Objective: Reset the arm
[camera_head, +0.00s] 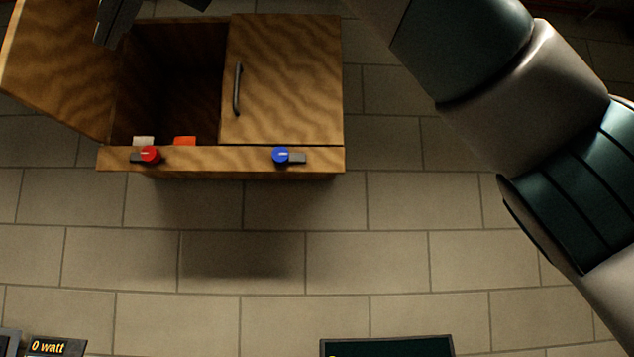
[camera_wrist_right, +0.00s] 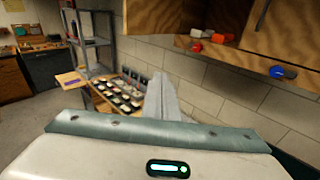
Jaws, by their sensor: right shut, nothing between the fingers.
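My right arm (camera_head: 490,75) comes in from the right and runs up out of the top of the head view. A dark gripper (camera_head: 113,25), which appears to be my right one, shows at the top left in front of the wooden cabinet. In the right wrist view my right gripper (camera_wrist_right: 161,88) is a pale grey shape at the middle, with its jaws shut and nothing between them. It is apart from the cabinet, which is at the upper right there. My left gripper is not in view.
The wooden cabinet (camera_head: 285,100) has its left door (camera_head: 60,65) open and its right door shut. A red knob (camera_head: 150,154) and a blue knob (camera_head: 281,156) are on its lower edge. A metal shelf (camera_wrist_right: 88,40) and a tray of small items (camera_wrist_right: 118,93) stand along the wall.

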